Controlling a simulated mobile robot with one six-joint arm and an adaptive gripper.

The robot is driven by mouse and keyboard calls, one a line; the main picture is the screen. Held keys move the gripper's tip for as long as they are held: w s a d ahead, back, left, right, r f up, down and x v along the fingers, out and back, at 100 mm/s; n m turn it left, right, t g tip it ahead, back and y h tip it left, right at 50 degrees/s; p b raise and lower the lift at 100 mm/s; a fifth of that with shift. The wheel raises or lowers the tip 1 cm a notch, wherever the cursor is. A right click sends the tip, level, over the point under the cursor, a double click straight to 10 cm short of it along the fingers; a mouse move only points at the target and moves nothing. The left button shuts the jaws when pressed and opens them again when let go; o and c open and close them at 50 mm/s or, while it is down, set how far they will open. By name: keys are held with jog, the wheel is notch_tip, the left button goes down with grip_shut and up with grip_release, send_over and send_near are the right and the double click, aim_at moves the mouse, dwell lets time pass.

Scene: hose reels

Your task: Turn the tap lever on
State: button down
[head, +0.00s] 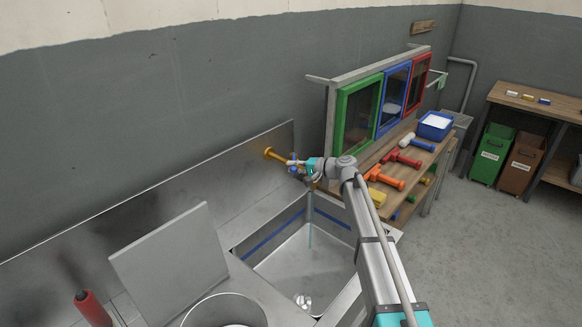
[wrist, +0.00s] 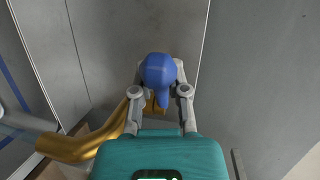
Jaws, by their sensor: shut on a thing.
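The tap is brass (head: 270,153) and comes out of the steel backsplash above the sink (head: 268,246); its curved pipe (wrist: 75,146) shows at the lower left in the wrist view. The tap lever (wrist: 158,72) is blue with a rounded head, in the middle of the wrist view. My gripper (wrist: 160,92) has a finger on each side of the lever and is shut on it. In the head view my gripper (head: 299,164) hides much of the tap. A thin pale vertical streak (head: 310,222), looking like running water, drops below the tap into the sink.
A steel panel (head: 172,258) and a round pot (head: 225,311) are left of the sink. A wooden bench (head: 421,158) to the right holds several toy-like hammers, a blue bin (head: 435,126) and coloured framed windows. Open floor lies at the right.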

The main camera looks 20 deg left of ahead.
jog(key=shift+d+f, duration=0.1)
jog(key=c, duration=0.7)
grip_release()
jog(key=shift+w, duration=0.15)
jog(key=shift+o, duration=0.3)
jog(key=f+v, duration=0.2)
jog(key=v, duration=1)
jog(key=shift+d, duration=0.65)
jog(key=shift+f, duration=0.15)
